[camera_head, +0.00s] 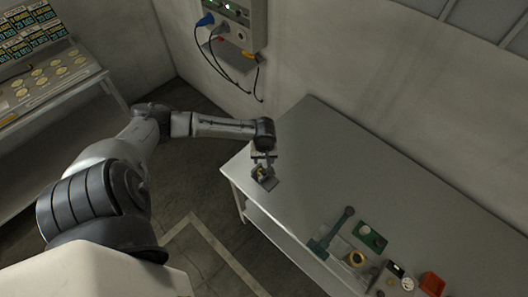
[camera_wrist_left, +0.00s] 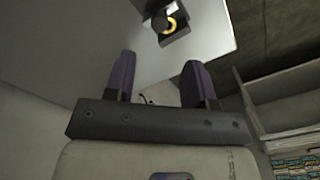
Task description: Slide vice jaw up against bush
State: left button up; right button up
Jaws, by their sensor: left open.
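A small dark vice (camera_head: 268,183) stands near the left end of the grey bench. It also shows at the top of the left wrist view (camera_wrist_left: 177,38), with a brass-coloured ring, the bush (camera_wrist_left: 170,24), in it. The vice jaw is too small and dark to tell from the rest of the vice, and I cannot tell whether it touches the bush. My left gripper (camera_head: 264,160) is over the vice. In the left wrist view its two purple-grey fingers (camera_wrist_left: 160,62) are apart with nothing between them, and the vice lies beyond their tips. My right gripper is not in view.
The grey bench (camera_head: 370,175) is clear between the vice and a group of items at its right: a green-based tool (camera_head: 320,246), a green plate (camera_head: 370,237), a yellow ring (camera_head: 356,258) and a red bin (camera_head: 432,284). A wall box (camera_head: 235,20) with hanging cables is behind.

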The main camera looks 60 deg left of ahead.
pick_arm(q)
jog(key=shift+r, duration=2.2)
